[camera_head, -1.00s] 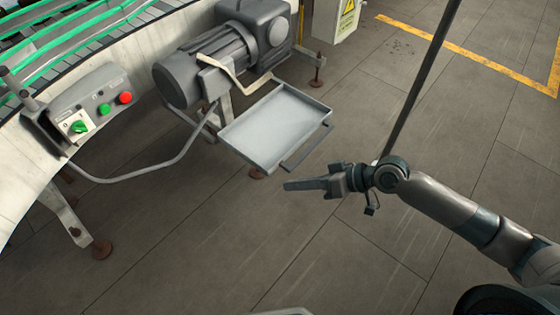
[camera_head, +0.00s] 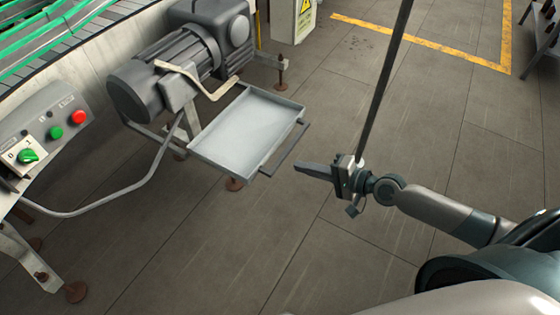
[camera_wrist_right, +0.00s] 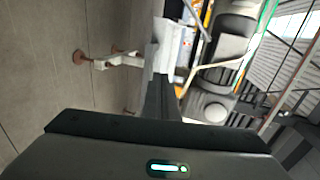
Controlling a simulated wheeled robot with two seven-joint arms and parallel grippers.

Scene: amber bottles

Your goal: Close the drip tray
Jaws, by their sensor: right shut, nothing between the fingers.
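The drip tray (camera_head: 243,128) is a shallow light-grey metal pan. It sticks out below the grey motor (camera_head: 160,78), under the conveyor's edge. A dark bar handle (camera_head: 286,148) runs along its near right side. My right gripper (camera_head: 301,167) is shut and empty, just to the right of the handle, with its fingers pointing left towards it. A small gap seems to show between fingertips and handle. In the right wrist view the shut fingers (camera_wrist_right: 160,95) point towards the machine; the tray is hard to make out there. My left gripper is not in view.
A control box (camera_head: 40,130) with green and red buttons is at the left. A bent grey tube (camera_head: 120,197) runs from it under the motor. A dark slanted pole (camera_head: 385,80) stands behind my right gripper. The floor (camera_head: 230,240) in front is clear.

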